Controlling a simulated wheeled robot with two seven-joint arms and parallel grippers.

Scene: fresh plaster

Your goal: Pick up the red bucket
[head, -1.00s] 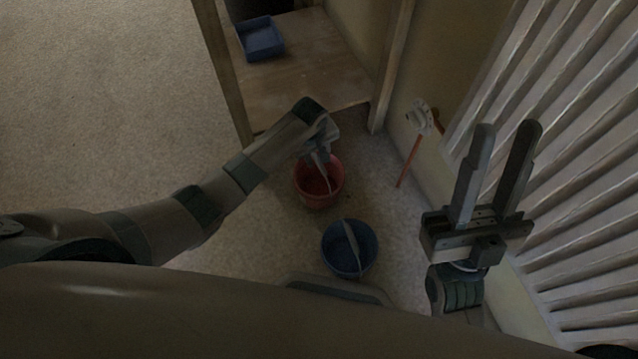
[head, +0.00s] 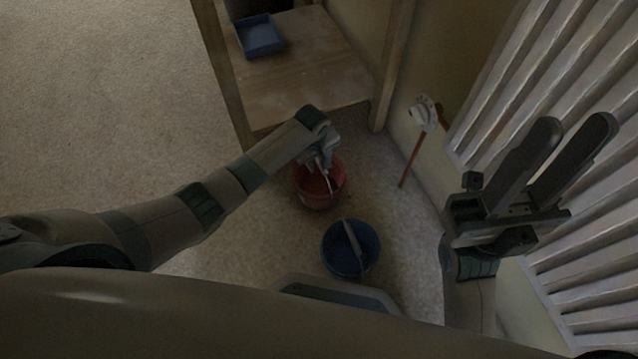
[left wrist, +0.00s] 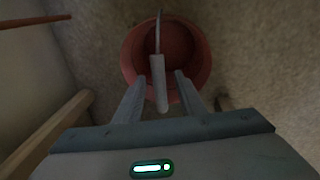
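The red bucket (head: 312,194) stands upright on the floor near the middle of the head view. Its raised handle has a pale grip. In the left wrist view the bucket (left wrist: 200,62) lies ahead of my left gripper, with the handle grip (left wrist: 159,84) between the fingers. My left gripper (left wrist: 154,82) is open, its fingers apart on both sides of the grip with gaps visible. In the head view my left gripper (head: 322,166) is over the bucket, partly hidden by my wrist. My right gripper (head: 580,125) is open and empty at the right.
A blue bucket (head: 348,252) with a handle stands just nearer than the red one. A wooden platform (head: 305,80) holds a blue tray (head: 260,37). A tool with an orange-red pole (head: 411,160) leans at the wall. Ribbed white panel (head: 590,75) at right. Floor at left is clear.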

